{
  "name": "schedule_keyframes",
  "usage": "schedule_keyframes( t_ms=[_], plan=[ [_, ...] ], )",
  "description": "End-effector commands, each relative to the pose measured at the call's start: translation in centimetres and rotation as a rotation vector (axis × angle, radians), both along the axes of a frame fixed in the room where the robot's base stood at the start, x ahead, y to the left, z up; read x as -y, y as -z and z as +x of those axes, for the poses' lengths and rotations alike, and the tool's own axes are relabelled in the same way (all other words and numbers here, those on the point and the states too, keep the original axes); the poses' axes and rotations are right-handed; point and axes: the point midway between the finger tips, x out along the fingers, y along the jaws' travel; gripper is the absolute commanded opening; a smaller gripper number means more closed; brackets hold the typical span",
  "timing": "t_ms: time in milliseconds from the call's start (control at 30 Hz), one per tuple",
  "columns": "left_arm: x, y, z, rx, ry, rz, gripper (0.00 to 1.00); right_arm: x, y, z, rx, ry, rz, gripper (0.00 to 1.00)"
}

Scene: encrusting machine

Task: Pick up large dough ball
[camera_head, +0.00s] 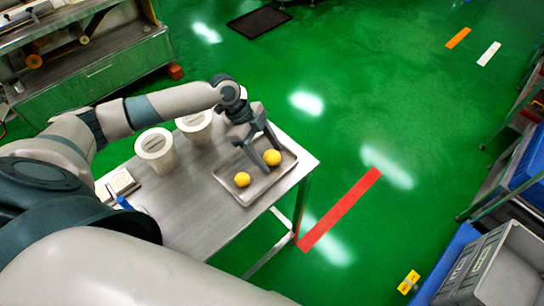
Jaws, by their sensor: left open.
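My right gripper is not in view.
Two white containers (155,147) (196,125) stand on the steel table (190,220) left of the tray. A small white box (118,184) sits at the table's left edge. Grey and blue crates (492,270) are at the right. The green floor beyond the table is open.

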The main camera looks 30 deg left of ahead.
Motion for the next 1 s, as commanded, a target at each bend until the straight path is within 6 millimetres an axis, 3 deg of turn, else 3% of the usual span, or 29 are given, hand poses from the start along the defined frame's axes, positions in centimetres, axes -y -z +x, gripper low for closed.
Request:
schedule_keyframes(
  t_ms=[133, 300, 333, 767, 1000],
  plan=[
    [0.0, 0.0, 0.0, 0.0, 0.0, 0.0, 0.62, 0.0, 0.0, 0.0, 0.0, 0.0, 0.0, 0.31],
    [0.0, 0.0, 0.0, 0.0, 0.0, 0.0, 0.21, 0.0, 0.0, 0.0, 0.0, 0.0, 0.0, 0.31],
    [0.0, 0.0, 0.0, 0.0, 0.0, 0.0, 0.17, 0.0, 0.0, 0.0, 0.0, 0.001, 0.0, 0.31],
    [0.0, -0.5, 0.0, 0.001, 0.0, 0.0, 0.17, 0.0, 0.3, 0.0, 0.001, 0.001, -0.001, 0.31],
    [0.0, -3.0, 0.2, 0.006, 0.001, -0.002, 0.17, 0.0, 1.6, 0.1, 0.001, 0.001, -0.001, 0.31]
  ],
)
